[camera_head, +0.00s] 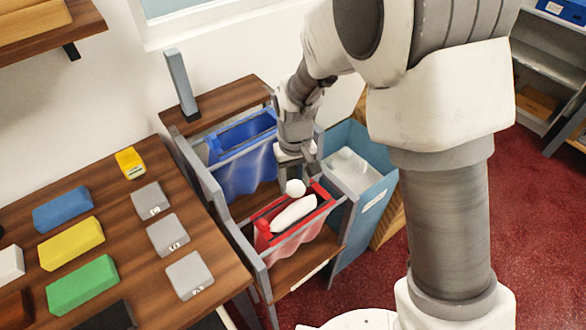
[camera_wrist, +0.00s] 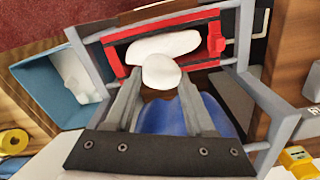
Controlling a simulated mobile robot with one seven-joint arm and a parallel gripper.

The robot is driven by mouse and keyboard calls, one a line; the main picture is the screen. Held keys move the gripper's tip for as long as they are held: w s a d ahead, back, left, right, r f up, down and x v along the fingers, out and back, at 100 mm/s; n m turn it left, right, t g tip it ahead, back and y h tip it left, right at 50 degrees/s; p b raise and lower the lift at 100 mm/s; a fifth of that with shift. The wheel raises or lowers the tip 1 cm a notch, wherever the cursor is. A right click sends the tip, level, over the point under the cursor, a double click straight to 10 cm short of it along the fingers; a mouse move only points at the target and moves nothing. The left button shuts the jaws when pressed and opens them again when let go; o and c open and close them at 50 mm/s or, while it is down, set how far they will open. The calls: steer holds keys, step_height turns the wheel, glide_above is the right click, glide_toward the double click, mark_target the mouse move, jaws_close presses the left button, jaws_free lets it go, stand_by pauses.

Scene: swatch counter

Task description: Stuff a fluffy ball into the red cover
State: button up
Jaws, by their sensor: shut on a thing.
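The red cover (camera_head: 262,237) hangs open in the grey rack, below my gripper; its red rim (camera_wrist: 118,52) shows in the wrist view. A long white fluffy piece (camera_head: 294,214) lies in the mouth of the red cover, and it also shows in the wrist view (camera_wrist: 165,43). My gripper (camera_head: 297,168) points down at the back edge of the red cover and is shut on a round white fluffy ball (camera_head: 295,188). In the wrist view the ball (camera_wrist: 161,71) sits at the fingertips and overlaps the long white piece. Whether they touch is unclear.
A blue cover (camera_head: 240,172) hangs behind the red one in the same rack. A blue bin (camera_head: 350,172) with white contents stands to the right. The wooden table (camera_head: 135,240) at left holds coloured blocks and grey boxes. Grey rack bars (camera_head: 216,199) flank the covers.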

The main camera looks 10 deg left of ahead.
steer(key=shift+s+a+f, duration=0.15)
steer(key=shift+a+f, duration=0.05)
steer(key=shift+f+b, duration=2.2)
steer(key=shift+f, duration=0.5)
steer(key=shift+f, duration=0.2)
steer(key=o, duration=1)
steer(key=shift+r, duration=0.15)
steer(key=shift+r+p, duration=2.2)
steer(key=shift+r, duration=0.75)
